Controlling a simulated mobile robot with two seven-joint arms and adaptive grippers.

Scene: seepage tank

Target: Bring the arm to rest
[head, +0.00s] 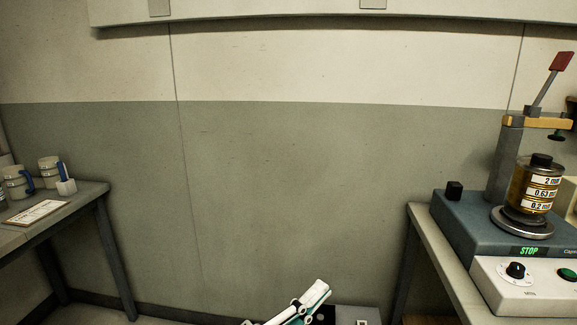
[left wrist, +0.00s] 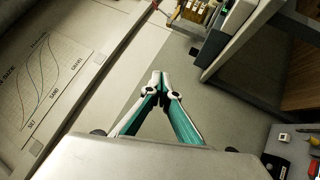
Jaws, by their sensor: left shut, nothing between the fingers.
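My left gripper (head: 318,293) shows low in the head view, near the bottom edge and in front of the grey-green wall. In the left wrist view the left gripper (left wrist: 159,78) has its white and teal fingers together at the tips, shut with nothing held. It is over open floor, apart from the furniture. My right gripper is in neither view.
A wall chart (left wrist: 45,80) shows in the wrist view.

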